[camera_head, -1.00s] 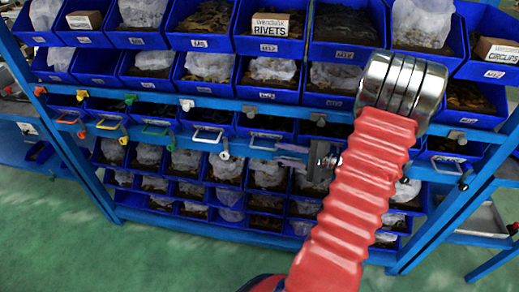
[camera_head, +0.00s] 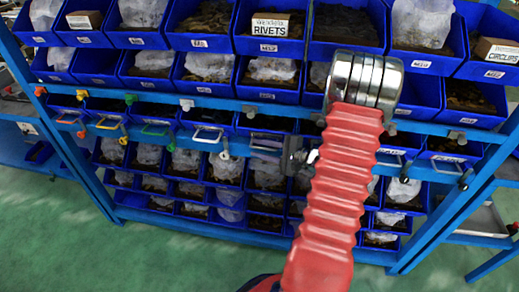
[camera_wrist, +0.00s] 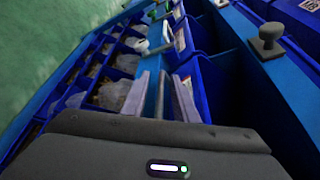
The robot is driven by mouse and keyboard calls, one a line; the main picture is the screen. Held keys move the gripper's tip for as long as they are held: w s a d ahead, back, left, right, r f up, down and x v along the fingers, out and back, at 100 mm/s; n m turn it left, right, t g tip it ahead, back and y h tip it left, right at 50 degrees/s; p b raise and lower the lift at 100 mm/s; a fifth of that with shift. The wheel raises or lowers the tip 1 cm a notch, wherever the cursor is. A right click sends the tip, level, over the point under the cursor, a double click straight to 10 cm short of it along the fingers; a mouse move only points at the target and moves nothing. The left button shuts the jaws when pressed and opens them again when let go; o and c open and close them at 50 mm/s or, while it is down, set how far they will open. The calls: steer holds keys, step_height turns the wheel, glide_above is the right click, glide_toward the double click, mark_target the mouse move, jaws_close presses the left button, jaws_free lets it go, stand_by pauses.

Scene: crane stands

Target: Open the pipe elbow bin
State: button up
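A row of blue bins with coloured pull handles runs along the middle of the rack. No readable label shows which one is the pipe elbow bin. A pale handle (camera_head: 208,134) is on one bin front, and another pale handle (camera_head: 266,142) is on the bin to its right, close to my gripper. My gripper (camera_head: 284,156) is small and partly hidden behind my red arm in the head view. In the wrist view, the two grey fingers of my gripper (camera_wrist: 160,98) stand apart beside the blue bin fronts.
Blue bins labelled RIVETS (camera_head: 270,25) and CIRCLIPS (camera_head: 497,52) are on the upper rows. A blue rail (camera_head: 225,103) with knobs crosses above the handles. A dark knob (camera_wrist: 268,38) stands at the wrist view's upper right. Green floor (camera_head: 60,230) is clear at the front left.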

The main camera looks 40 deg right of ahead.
steer(key=shift+c, duration=0.4)
jaws_close()
steer(key=shift+f, duration=0.1)
steer(key=shift+s+a, duration=0.1)
